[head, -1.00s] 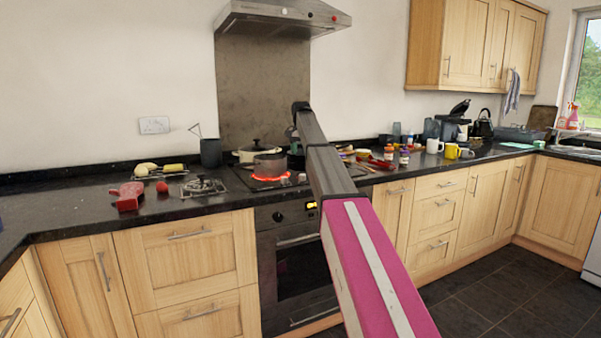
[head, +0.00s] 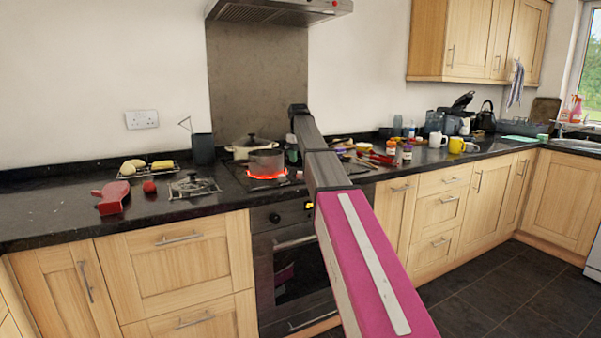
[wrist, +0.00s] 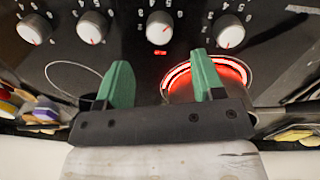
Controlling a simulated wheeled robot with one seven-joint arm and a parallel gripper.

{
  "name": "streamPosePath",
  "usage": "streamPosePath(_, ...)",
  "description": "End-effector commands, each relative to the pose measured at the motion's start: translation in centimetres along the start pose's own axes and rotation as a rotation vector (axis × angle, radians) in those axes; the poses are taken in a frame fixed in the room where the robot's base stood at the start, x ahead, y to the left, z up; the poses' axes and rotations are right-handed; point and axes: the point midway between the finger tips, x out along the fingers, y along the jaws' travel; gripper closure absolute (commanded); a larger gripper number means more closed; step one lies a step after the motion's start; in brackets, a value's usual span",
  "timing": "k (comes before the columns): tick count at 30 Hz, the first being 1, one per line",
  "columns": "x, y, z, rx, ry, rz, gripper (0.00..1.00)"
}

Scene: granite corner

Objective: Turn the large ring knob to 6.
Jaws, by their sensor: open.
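In the wrist view a row of white knobs with numbers around them crosses the top: a far left knob (wrist: 34,28), a second knob (wrist: 92,27), a third knob (wrist: 159,27) and a right knob (wrist: 230,31). I cannot tell which one belongs to the large ring. A ring (wrist: 245,72) glows red on the black hob (head: 235,172); its glow also shows in the head view (head: 267,176). My gripper (wrist: 160,61) is open and empty, its green fingers apart, below the third knob in the picture and not around it. My arm mostly hides it in the head view.
A grey pot (head: 266,160) and a cream lidded pot (head: 247,146) stand on the hob, close to my arm. Jars (head: 407,153), mugs (head: 455,147) and utensils crowd the counter to the right. A red object (head: 112,197) lies at left, with bare counter (head: 50,215) near it.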

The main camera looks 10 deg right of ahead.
Motion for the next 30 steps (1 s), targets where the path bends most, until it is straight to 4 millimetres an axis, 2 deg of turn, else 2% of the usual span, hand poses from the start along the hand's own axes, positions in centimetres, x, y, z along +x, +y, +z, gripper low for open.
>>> streamPosePath(3, 2.4, -0.1, 0.1, 0.001, -0.002, -0.001, 0.38)
streamPosePath(10, 5.6, 0.0, 0.1, 0.002, -0.001, -0.001, 0.38)
streamPosePath(15, 6.7, 0.0, 0.0, 0.002, 0.000, 0.000, 0.38)
streamPosePath(24, 6.9, 0.0, 0.0, 0.002, 0.000, 0.000, 0.38)
streamPosePath(25, 6.9, 0.0, 0.0, 0.002, 0.000, 0.000, 0.41)
streamPosePath(29, 6.9, 0.0, 0.0, 0.002, 0.000, 0.000, 0.83)
streamPosePath(30, 6.9, 0.0, 0.0, 0.002, 0.000, 0.000, 0.87)
